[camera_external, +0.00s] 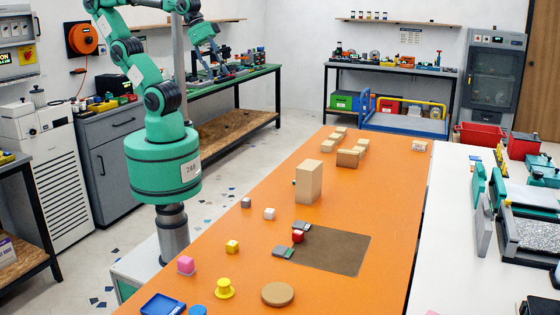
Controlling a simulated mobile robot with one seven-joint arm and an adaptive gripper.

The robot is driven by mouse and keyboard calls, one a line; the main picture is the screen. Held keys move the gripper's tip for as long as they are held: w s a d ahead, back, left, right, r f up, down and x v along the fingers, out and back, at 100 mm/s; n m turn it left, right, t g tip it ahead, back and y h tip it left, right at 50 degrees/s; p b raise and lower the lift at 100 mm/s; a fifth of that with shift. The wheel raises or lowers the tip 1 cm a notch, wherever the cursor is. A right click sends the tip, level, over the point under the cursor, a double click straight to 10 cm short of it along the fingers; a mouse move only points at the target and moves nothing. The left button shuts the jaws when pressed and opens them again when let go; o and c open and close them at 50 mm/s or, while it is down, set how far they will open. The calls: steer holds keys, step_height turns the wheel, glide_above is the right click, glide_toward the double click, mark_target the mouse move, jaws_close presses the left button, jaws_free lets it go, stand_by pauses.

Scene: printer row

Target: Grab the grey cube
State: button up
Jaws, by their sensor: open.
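My gripper (218,68) is high up at the top of the external view, at the end of my green arm, well above the table and away from the cube. It is open, with nothing seen in it; its fingers are small and blend with the cluttered bench behind.
A tall wooden block (308,182) stands right of the cube.

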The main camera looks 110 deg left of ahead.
stand_by(0.8)
steer(key=w+d+f+g+h+p, duration=0.1)
steer(key=w+d+f+g+p, duration=0.1)
steer(key=w+d+f+p, duration=0.55)
steer(key=w+d+f+g+h+p, duration=0.1)
steer(key=w+d+f+p, duration=0.3)
steer(key=w, duration=0.7)
steer(key=shift+s+a+f+n+g+y+p, duration=0.15)
steer(key=shift+s+f+g+y+p, duration=0.3)
steer(key=shift+f+p, duration=2.4)
steer(key=shift+s+a+f+n+g+y+p, duration=0.15)
steer(key=shift+s+f+g+p, duration=0.65)
steer(key=shift+f, duration=3.65)
steer(key=shift+s+f+n+g+y+p, duration=0.15)
steer(key=shift+f+y+p, duration=0.25)
steer(key=shift+f+p, duration=2.6)
steer(key=shift+f+b, duration=0.65)
steer(key=shift+f, duration=0.25)
